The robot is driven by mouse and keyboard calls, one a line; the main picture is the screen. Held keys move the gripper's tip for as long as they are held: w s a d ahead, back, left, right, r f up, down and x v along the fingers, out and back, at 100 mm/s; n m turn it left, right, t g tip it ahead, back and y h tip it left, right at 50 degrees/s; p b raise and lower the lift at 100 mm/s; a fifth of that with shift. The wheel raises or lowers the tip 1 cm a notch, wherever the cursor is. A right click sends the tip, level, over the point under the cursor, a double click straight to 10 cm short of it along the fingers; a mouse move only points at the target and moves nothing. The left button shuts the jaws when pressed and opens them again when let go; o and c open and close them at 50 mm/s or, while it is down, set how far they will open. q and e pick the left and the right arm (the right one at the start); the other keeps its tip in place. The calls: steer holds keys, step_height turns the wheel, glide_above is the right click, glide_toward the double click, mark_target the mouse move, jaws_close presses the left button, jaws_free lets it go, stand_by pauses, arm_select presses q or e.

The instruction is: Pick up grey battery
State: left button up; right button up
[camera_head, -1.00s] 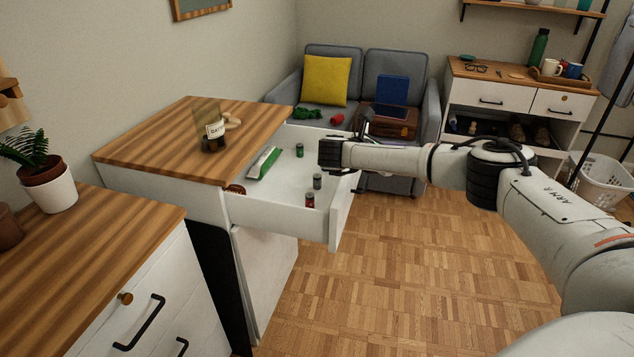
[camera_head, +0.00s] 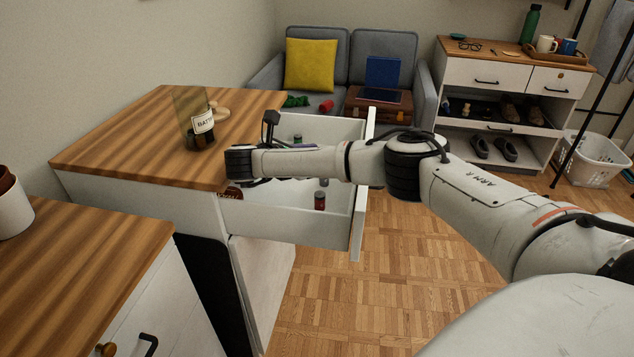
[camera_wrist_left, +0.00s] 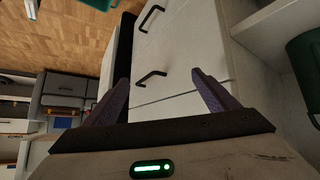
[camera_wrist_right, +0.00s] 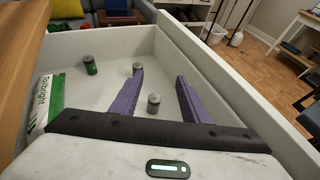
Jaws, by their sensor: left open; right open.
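The open white drawer (camera_head: 285,228) holds several small upright batteries. In the right wrist view a grey battery (camera_wrist_right: 153,103) shows between the fingers of my right gripper (camera_wrist_right: 160,76), not held. Another grey-topped battery (camera_wrist_right: 137,69) stands farther off, partly behind the left finger. A green battery (camera_wrist_right: 89,65) is farther left. In the head view a grey battery (camera_head: 323,182) stands behind a red one (camera_head: 320,200). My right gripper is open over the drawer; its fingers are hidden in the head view. My left gripper (camera_wrist_left: 160,77) is open and empty, facing white drawer fronts.
A green-and-white packet (camera_wrist_right: 48,98) lies at the drawer's left side. A labelled glass jar (camera_head: 200,125) stands on the wooden top (camera_head: 130,140) beside the drawer. The drawer walls surround the batteries. A sofa (camera_head: 345,60) stands behind.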

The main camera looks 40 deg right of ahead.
step_height(320, 180, down, 3)
steer(key=shift+b, duration=0.95)
steer(key=shift+w+f+b, duration=0.1)
steer(key=shift+f+b, duration=0.5)
steer(key=shift+b, duration=0.05)
steer(key=x, duration=0.2)
steer(key=b+x, duration=0.1)
steer(key=x, duration=0.1)
steer(key=f+x, duration=0.1)
steer(key=x, duration=0.1)
steer(key=shift+f, duration=0.25)
steer(key=shift+w+d+f, duration=0.1)
steer(key=shift+w+d, duration=0.05)
steer(key=shift+d, duration=0.3)
jaws_close()
